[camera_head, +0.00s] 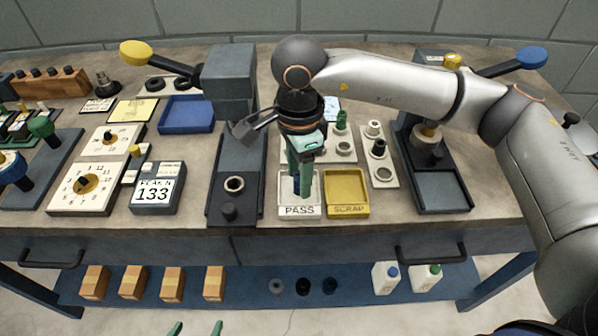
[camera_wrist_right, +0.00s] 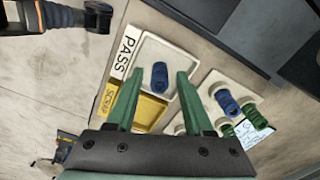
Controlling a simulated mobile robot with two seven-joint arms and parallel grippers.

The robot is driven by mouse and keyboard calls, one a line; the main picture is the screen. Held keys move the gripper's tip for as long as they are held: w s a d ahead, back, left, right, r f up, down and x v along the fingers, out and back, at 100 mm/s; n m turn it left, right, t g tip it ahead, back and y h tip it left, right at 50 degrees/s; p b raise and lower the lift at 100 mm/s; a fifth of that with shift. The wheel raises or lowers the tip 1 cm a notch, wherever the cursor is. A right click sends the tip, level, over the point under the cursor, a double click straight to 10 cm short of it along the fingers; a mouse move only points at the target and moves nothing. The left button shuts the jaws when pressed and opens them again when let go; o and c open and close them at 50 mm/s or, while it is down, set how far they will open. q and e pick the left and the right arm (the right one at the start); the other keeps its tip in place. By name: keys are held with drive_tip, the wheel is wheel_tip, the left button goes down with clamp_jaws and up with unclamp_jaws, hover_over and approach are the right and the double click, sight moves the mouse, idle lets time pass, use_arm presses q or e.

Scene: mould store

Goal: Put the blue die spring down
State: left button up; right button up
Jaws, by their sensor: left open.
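The blue die spring (camera_wrist_right: 159,76) is in the white PASS tray (camera_head: 285,188) and appears to stand upright; the tray also shows in the right wrist view (camera_wrist_right: 150,48). My right gripper (camera_head: 302,178) points down over this tray. In the right wrist view its green fingers (camera_wrist_right: 160,76) are spread either side of the spring, with a gap on each side. In the head view the fingers partly hide the spring. My left gripper (camera_head: 196,328) is at the bottom edge of the head view, open and empty, in front of the bench; only its fingertips show.
The yellow SCRAP tray (camera_head: 347,207) adjoins the PASS tray on the right. Behind are a white holder with a green spring (camera_head: 341,120) and another blue spring (camera_wrist_right: 225,100). A dark press fixture (camera_head: 233,185) stands close on the left, a second (camera_head: 440,190) further right.

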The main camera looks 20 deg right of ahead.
wheel_tip(320, 180, up, 12)
drive_tip(key=shift+r, duration=0.15)
idle(0.6)
